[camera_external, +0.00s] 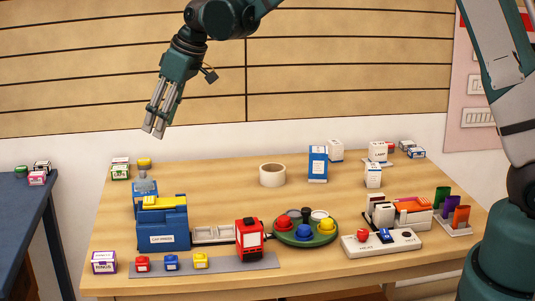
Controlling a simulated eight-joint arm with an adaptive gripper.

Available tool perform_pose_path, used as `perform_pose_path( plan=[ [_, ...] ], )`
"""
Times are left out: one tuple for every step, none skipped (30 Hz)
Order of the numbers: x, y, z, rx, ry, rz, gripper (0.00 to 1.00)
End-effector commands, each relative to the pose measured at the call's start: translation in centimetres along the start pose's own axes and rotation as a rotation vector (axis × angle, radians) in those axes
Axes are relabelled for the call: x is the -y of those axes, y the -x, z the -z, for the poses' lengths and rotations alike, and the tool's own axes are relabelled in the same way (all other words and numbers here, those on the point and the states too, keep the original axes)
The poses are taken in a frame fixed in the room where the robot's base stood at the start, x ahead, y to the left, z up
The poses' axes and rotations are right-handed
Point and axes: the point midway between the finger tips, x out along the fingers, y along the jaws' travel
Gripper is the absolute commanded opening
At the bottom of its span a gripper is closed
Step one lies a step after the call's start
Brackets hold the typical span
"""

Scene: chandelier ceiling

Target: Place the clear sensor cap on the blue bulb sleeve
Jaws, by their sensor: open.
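My gripper (154,131) hangs in the air at the upper left, above and behind the table, with its fingers pointing down. It is open and empty, apart from everything on the table. A round green tray (290,239) holds several round caps in red, blue, yellow, black and pale tones. The pale white or clear cap (319,215) lies at its back right; I cannot tell whether it is the clear sensor cap. A small blue piece (171,262) stands between a red and a yellow one on a grey strip (225,264) at the front; it may be the blue bulb sleeve.
A blue press (163,238) with a yellow top stands at the left, near a red boxy device (249,240). A tape roll (272,175) and an upright blue box (318,165) stand further back. A white switch panel (381,242) is at the right. Bare wood shows back left.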

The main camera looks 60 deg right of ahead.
Motion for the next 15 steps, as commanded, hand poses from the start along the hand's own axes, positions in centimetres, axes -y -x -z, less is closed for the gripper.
perform_pose_path(
  plan=[
    [0.4, 1.2, -0.5, -0.003, -0.004, -0.004, 0.47],
    [0.6, 1.9, -0.7, -0.005, -0.008, -0.006, 0.47],
    [0.8, 2.8, -1.0, -0.007, -0.013, -0.009, 0.47],
    [1.0, 3.4, -1.2, -0.009, -0.017, -0.012, 0.47],
    [1.2, 4.1, -1.5, -0.010, -0.021, -0.014, 0.47],
    [1.4, 4.9, -1.9, -0.013, -0.025, -0.017, 0.47],
    [1.6, 5.6, -2.1, -0.015, -0.029, -0.019, 0.47],
    [1.8, 6.2, -2.4, -0.016, -0.032, -0.021, 0.47],
    [2.1, 7.0, -2.8, -0.019, -0.038, -0.024, 0.47],
    [2.3, 7.6, -3.1, -0.022, -0.042, -0.027, 0.47],
    [2.5, 8.2, -3.4, -0.024, -0.045, -0.029, 0.47],
    [2.7, 9.0, -3.8, -0.026, -0.049, -0.032, 0.47],
    [2.9, 9.6, -4.1, -0.028, -0.052, -0.035, 0.47],
    [3.1, 10.2, -4.4, -0.030, -0.056, -0.037, 0.47],
    [3.4, 10.9, -4.9, -0.032, -0.061, -0.040, 0.47]
  ],
)
